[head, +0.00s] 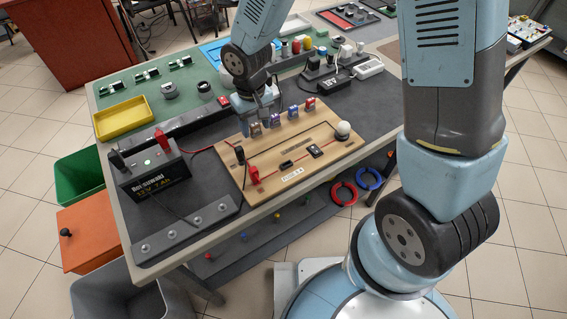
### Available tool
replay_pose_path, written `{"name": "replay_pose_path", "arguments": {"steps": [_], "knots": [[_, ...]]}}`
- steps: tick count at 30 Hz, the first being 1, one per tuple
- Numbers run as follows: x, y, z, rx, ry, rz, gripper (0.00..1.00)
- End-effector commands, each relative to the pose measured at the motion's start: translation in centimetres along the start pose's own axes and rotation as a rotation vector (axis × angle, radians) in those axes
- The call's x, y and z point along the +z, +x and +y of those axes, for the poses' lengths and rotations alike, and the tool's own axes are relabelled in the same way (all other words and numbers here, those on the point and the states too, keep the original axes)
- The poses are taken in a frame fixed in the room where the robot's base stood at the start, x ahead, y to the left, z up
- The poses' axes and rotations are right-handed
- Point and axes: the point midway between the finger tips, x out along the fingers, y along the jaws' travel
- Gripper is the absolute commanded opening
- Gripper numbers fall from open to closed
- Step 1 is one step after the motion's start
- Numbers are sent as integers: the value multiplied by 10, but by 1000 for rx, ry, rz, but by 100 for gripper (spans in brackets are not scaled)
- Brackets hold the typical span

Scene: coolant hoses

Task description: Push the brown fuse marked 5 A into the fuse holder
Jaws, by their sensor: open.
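A row of small fuses stands along the back edge of the wooden board (330,155). The leftmost, a brownish one (256,130), looks like the brown fuse; its marking is too small to read. To its right are a purple-blue fuse (276,120), another bluish one (294,112) and a red one (310,104). A small black part (286,164) on the board looks like the fuse holder, above a white label (293,175). My gripper (262,117) is open, pointing down just above and behind the brownish fuse; I cannot tell whether it touches.
A white round lamp (343,129) and a black switch (315,151) are on the board. A yellow tray (122,118) lies at the left.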

Motion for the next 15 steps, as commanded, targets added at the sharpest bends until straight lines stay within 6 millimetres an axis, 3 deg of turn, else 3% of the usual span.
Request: {"name": "replay_pose_path", "arguments": {"steps": [15], "knots": [[0,0,0,0,0,0,53]]}}
